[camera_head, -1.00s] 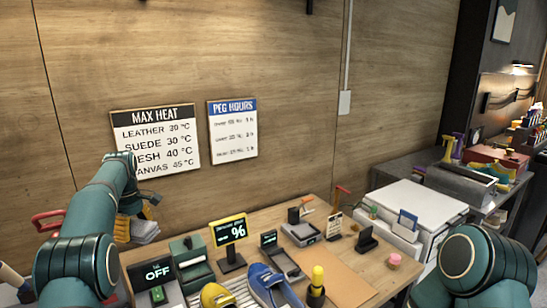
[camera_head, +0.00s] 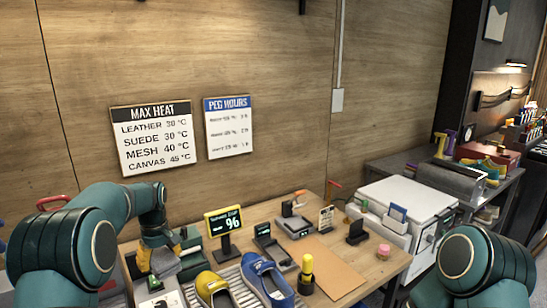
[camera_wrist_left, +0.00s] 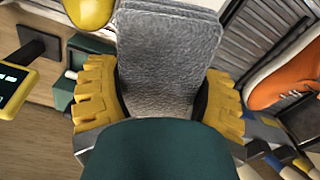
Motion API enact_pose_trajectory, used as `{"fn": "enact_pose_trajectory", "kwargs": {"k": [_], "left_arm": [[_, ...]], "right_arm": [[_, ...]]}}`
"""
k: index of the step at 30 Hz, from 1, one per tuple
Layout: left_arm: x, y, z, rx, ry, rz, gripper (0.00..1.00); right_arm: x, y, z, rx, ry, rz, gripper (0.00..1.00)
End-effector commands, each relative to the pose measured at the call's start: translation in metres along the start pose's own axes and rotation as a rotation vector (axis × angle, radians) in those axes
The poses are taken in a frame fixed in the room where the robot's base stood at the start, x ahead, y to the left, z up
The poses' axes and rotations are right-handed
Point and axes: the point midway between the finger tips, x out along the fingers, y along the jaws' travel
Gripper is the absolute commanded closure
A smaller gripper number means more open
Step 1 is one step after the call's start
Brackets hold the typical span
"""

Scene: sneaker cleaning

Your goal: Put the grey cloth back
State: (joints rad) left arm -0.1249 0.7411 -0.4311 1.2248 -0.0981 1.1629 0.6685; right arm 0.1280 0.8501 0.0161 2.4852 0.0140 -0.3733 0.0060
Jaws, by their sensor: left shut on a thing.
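The grey cloth (camera_wrist_left: 168,45) is a folded, textured pad between the yellow fingers of my left gripper (camera_wrist_left: 161,92) in the left wrist view. The gripper is shut on it from both sides. In the head view my left gripper (camera_head: 165,258) is low over the left end of the workbench, and the cloth (camera_head: 191,263) shows only partly beside the yellow fingers. I cannot tell whether the cloth touches anything below. My right gripper is out of view.
A yellow shoe (camera_head: 213,289) and a blue shoe (camera_head: 266,279) lie on a slatted rack to the right of the gripper. A percent display (camera_head: 224,222) stands behind them. An orange shoe (camera_wrist_left: 285,78) shows in the wrist view.

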Motion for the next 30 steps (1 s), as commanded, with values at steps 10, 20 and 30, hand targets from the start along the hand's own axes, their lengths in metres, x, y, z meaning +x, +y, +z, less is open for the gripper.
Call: {"fn": "enact_pose_trajectory", "kwargs": {"k": [10,20,30], "left_arm": [[0.049,-0.002,0.102,0.428,0.002,0.005,0.65],[0.08,-0.019,0.186,0.758,0.0,0.027,0.65],[0.085,-0.024,0.203,0.827,0.0,0.035,0.65]], "right_arm": [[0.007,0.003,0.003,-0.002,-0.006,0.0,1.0],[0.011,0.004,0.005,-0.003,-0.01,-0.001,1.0],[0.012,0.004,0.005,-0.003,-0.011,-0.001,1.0]]}}
